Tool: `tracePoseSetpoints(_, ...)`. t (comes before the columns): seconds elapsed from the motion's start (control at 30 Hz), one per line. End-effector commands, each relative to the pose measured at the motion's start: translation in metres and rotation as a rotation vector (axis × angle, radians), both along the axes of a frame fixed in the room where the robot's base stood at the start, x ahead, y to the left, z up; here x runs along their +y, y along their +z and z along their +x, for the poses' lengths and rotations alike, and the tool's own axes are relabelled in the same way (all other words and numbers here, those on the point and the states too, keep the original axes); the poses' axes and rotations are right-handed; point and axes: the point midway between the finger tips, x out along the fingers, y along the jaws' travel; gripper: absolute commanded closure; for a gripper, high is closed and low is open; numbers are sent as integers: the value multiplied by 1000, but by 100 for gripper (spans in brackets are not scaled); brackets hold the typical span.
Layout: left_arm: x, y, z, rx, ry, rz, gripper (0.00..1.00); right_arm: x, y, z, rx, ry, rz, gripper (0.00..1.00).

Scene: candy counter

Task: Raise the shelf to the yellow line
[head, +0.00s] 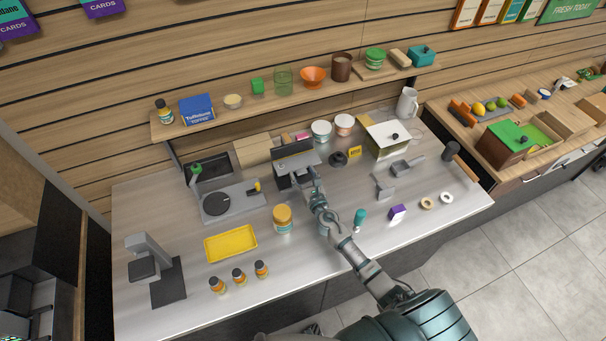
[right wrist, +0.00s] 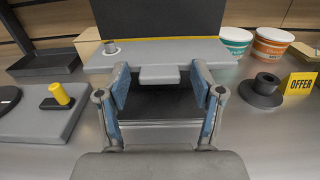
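The shelf (head: 297,160) is a grey plate on a small stand at the back middle of the counter; in the right wrist view the shelf (right wrist: 205,52) has a short grey tab (right wrist: 159,74) at its front. A dark upright panel (right wrist: 160,16) stands behind it. The yellow line (right wrist: 160,38) runs across the panel's foot, just above the shelf's rear edge in this view. My right gripper (right wrist: 160,85) is open, its blue-padded fingers on either side of the tab with gaps showing. In the head view my right gripper (head: 304,182) is at the stand's front. My left gripper is out of view.
A grey device with a dark disc (head: 217,204) stands left of the stand. A dark round weight-like piece (head: 338,158) and a yellow OFFER sign (head: 354,152) are to its right. An orange-lidded jar (head: 283,217) and yellow tray (head: 230,243) are in front. A wooden wall shelf (head: 240,114) hangs behind.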

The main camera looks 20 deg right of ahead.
Motion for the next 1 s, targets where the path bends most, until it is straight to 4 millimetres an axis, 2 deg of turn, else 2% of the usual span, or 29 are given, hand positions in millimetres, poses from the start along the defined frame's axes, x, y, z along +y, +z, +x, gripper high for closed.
tracePoseSetpoints(0.17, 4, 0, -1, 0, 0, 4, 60, 0, -1, -4, 1, 1, 0, 33)
tracePoseSetpoints(0.27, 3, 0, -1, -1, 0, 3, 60, 1, -2, -17, 2, 1, -2, 33)
tracePoseSetpoints(0.5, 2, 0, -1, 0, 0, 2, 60, 4, -3, -71, 5, 1, 0, 33)
tracePoseSetpoints(0.7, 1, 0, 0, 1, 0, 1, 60, 6, -3, -105, 3, 1, 0, 33)
tracePoseSetpoints(0.83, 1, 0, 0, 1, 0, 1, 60, 6, -2, -116, 2, 0, 1, 33)
tracePoseSetpoints(1.0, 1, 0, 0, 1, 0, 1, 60, 7, -1, -119, 1, 0, 1, 33)
